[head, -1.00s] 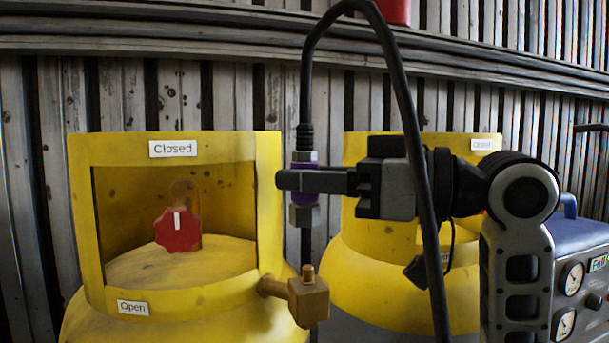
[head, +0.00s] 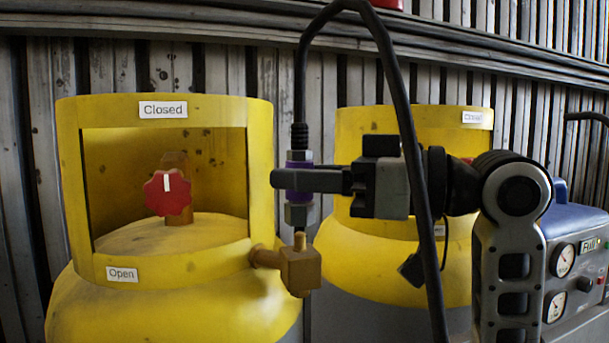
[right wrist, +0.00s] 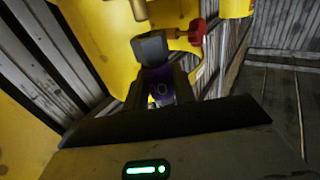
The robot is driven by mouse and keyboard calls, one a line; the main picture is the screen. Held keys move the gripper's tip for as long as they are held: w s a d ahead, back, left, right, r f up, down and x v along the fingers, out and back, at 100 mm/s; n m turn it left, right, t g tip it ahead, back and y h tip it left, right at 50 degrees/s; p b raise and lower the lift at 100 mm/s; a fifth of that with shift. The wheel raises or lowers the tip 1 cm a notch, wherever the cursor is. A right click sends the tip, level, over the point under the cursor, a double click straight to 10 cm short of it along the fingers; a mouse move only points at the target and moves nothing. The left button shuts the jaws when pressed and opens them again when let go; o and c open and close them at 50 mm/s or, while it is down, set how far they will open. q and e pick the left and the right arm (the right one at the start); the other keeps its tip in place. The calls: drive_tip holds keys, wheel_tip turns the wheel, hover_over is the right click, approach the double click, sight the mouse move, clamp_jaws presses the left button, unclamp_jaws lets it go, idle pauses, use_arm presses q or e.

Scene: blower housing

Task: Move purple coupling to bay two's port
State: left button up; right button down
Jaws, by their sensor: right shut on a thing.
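The purple coupling (head: 299,192) has a grey hex nut at its lower end and a black hose (head: 410,130) rising from its top. My right gripper (head: 299,179) is shut on its purple band and holds it upright. The coupling is just above the brass port (head: 300,268) of the nearer yellow cylinder; whether its nut touches the port's tip is unclear. In the right wrist view the coupling (right wrist: 158,82) sits between the fingers. The cylinder's red knob (head: 168,193) shows in its collar window. No bay number is readable. My left gripper is not in view.
A second yellow cylinder (head: 355,262) stands behind my right gripper. A blue-grey machine with gauges (head: 590,243) stands at the right. A corrugated metal wall closes off the back. The hose loops down in front of my right arm.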

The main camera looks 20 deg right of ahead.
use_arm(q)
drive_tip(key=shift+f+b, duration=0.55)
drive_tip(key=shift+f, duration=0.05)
use_arm(e)
drive_tip(key=shift+f, duration=0.7)
use_arm(q)
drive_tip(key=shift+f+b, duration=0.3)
drive_tip(key=shift+b, duration=0.3)
use_arm(e)
drive_tip(key=shift+f, duration=0.8)
drive_tip(key=c, duration=1.1)
unclamp_jaws()
drive_tip(key=shift+o, duration=0.2)
use_arm(q)
drive_tip(key=b, duration=0.2)
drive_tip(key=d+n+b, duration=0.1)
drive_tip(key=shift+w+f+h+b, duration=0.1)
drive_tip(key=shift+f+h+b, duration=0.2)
drive_tip(key=shift+b, duration=0.05)
use_arm(e)
drive_tip(key=v, duration=1.6)
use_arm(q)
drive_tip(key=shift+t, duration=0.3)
